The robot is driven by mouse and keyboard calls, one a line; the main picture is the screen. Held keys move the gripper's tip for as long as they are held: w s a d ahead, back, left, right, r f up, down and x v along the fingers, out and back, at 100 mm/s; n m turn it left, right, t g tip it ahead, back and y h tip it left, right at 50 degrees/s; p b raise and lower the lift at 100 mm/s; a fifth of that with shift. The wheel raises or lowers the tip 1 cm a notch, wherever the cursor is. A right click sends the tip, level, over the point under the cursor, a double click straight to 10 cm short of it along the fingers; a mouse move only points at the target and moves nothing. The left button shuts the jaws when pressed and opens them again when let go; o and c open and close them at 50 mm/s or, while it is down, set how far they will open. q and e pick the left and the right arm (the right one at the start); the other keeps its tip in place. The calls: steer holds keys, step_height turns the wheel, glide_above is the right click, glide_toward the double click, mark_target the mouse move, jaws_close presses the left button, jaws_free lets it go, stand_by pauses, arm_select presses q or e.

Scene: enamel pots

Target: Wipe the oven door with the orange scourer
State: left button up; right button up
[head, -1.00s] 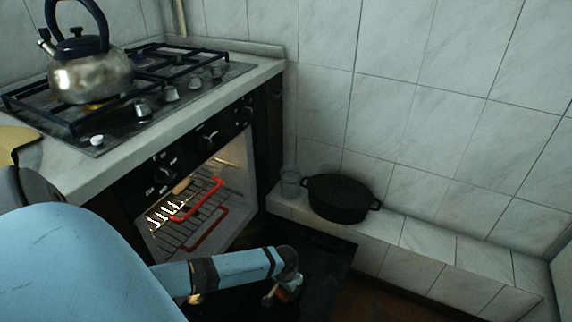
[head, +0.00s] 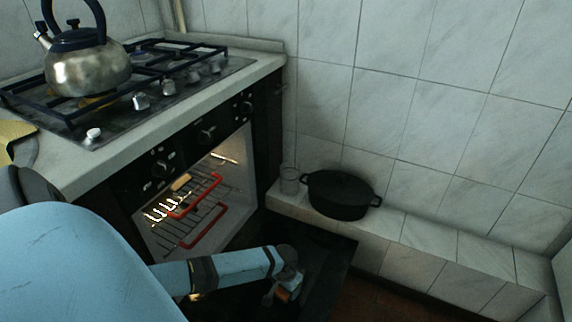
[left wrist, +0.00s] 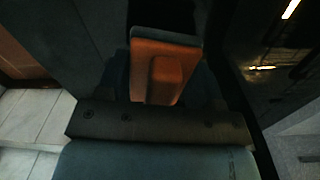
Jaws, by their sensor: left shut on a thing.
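The oven door (head: 325,270) is folded down open in front of the lit oven, a dark flat panel partly hidden behind my left arm. My left gripper (head: 280,293) is low over the door's dark surface, shut on the orange scourer (head: 286,295). The orange scourer shows more clearly in the left wrist view (left wrist: 165,70), a flat orange block with a raised middle part, between the fingers. Whether it touches the door I cannot tell. My right gripper is not in view.
Oven racks with red front edges (head: 200,230) sit in the oven cavity. A black pot (head: 340,197) and a glass (head: 289,180) stand on the tiled ledge right of the oven. A metal kettle (head: 88,70) is on the hob. Brown floor (head: 375,300) shows beyond the door.

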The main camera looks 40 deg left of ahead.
arm_select(q)
steer(key=shift+f+b, duration=0.35)
steer(key=shift+f, duration=0.6)
steer(key=shift+w, duration=0.15)
